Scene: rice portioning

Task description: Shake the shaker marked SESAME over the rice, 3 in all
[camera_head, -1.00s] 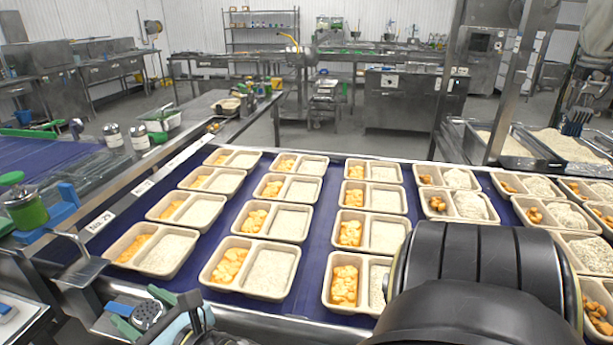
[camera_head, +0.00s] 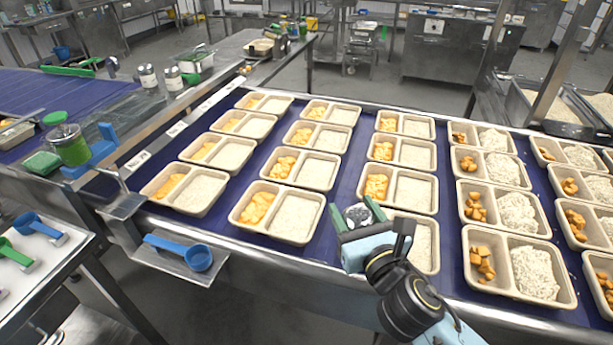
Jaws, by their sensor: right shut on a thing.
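My right gripper (camera_head: 360,219) has green fingertips and is shut on a small shaker (camera_head: 357,213), whose grey metal top shows between the fingers; its marking cannot be read. Gripper and shaker overlap the left part of the front tray (camera_head: 434,266) in the third row from the left. That tray's right compartment shows white rice (camera_head: 421,243); its left compartment is mostly hidden. Other beige trays hold orange pieces on the left and rice on the right, such as the front tray (camera_head: 262,228) of the second row. My left gripper is out of view.
Two jars (camera_head: 148,78) stand at the back left beside the blue belt (camera_head: 334,203). A blue scoop (camera_head: 192,255) lies on a metal shelf at the belt's front edge. Bare belt strips separate the tray rows.

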